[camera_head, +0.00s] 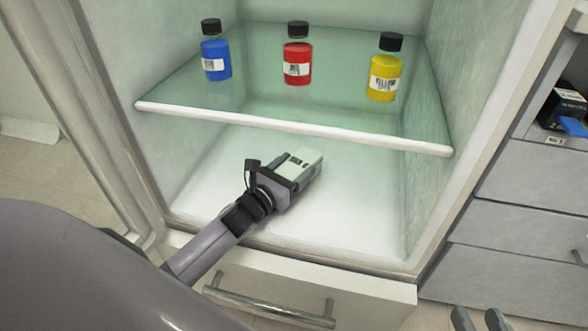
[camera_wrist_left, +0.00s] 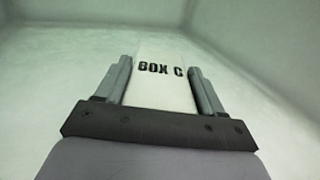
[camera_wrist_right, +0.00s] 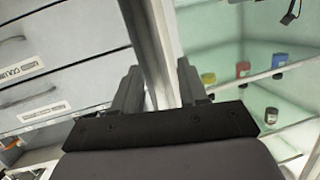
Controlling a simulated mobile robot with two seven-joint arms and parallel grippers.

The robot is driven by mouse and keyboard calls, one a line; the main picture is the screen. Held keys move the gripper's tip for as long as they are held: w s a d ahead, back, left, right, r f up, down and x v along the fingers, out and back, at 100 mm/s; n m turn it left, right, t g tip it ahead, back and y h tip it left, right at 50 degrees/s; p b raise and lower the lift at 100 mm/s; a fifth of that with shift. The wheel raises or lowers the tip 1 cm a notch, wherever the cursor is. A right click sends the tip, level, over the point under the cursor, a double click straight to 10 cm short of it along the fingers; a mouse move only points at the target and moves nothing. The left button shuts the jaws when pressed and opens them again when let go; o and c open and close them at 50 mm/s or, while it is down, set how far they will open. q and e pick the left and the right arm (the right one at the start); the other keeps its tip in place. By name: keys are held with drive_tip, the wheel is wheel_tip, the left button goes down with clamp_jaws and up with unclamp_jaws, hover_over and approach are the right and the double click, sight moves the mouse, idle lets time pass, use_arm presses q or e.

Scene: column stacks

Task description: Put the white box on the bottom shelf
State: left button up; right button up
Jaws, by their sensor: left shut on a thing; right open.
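The white box (camera_head: 308,160) is between the fingers of my left gripper (camera_head: 298,168), inside the cabinet under the glass shelf. In the left wrist view the box (camera_wrist_left: 160,85) carries the print "BOX C", with a finger of the left gripper (camera_wrist_left: 162,92) on each side. The bottom shelf (camera_head: 345,222) is white and otherwise bare. I cannot tell whether the box touches it. My right gripper (camera_head: 479,320) shows only its fingertips at the lower right of the head view. It is open and empty outside the cabinet, as the right wrist view (camera_wrist_right: 160,88) shows.
A glass shelf (camera_head: 290,125) with a white front edge spans above the left arm. It holds a blue bottle (camera_head: 215,58), a red bottle (camera_head: 297,62) and a yellow bottle (camera_head: 384,77). A handled drawer (camera_head: 350,295) is below; grey drawers (camera_head: 530,190) stand right.

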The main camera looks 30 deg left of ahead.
use_arm(q)
drive_tip(key=shift+f, duration=0.1)
drive_tip(key=o, duration=1.3)
drive_tip(key=shift+o, duration=0.2)
drive_tip(key=s+p, duration=0.1)
drive_tip(key=s, duration=0.2)
drive_tip(key=s+a+p, duration=0.1)
drive_tip(key=s, duration=0.3)
drive_tip(key=s+p, duration=0.1)
drive_tip(key=s, duration=0.2)
drive_tip(key=shift+s+a, duration=0.25)
drive_tip(key=shift+s, duration=0.1)
drive_tip(key=shift+s+a, duration=0.1)
drive_tip(key=shift+s, duration=0.5)
use_arm(e)
drive_tip(key=shift+w+a+m+g, duration=0.2)
drive_tip(key=shift+a+m+g, duration=0.1)
drive_tip(key=shift+a, duration=0.2)
drive_tip(key=shift+w+a+m+g, duration=0.2)
drive_tip(key=shift+a+g, duration=0.1)
drive_tip(key=shift+a, duration=0.2)
drive_tip(key=shift+s, duration=0.1)
